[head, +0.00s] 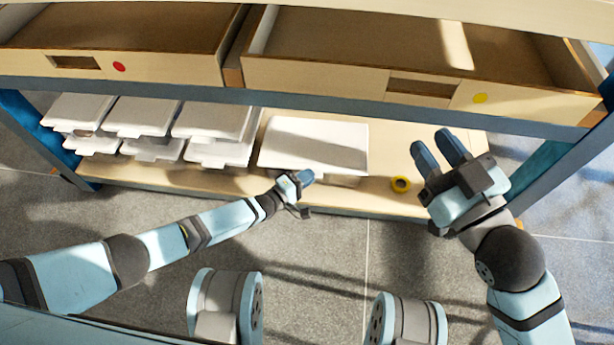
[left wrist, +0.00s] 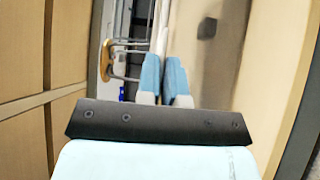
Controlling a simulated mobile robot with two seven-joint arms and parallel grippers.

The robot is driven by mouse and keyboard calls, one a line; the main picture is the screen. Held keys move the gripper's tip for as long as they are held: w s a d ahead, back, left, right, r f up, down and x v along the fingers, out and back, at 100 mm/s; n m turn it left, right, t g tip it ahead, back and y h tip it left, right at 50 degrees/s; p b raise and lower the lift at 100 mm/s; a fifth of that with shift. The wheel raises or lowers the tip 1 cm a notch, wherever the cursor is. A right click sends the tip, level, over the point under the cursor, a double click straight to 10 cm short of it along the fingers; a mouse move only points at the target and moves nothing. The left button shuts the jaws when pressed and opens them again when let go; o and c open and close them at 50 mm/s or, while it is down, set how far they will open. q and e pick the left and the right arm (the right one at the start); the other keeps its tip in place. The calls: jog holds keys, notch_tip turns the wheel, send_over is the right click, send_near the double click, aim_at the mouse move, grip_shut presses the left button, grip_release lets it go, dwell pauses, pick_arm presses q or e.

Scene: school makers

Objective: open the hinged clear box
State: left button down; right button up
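The hinged clear box (head: 318,143) stands on the low shelf, its pale lid down. Its translucent side (left wrist: 207,60) shows in the left wrist view, beside the thin white lid edge. My left gripper (head: 305,177) is at the box's front edge, just below the lid's rim. In the left wrist view its blue fingers (left wrist: 164,76) are nearly together, in line with the lid edge. I see nothing held, and cannot tell whether they touch the lid. My right gripper (head: 434,150) is open and empty, right of the box.
Several stacked lidded boxes (head: 212,122) stand left on the shelf. Two open drawers, one with a red dot (head: 119,66) and one with a yellow dot (head: 480,98), overhang the shelf. Bare shelf board (head: 385,150) shows on the right.

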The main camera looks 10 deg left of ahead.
pick_arm(q)
jog(key=shift+r, duration=0.1)
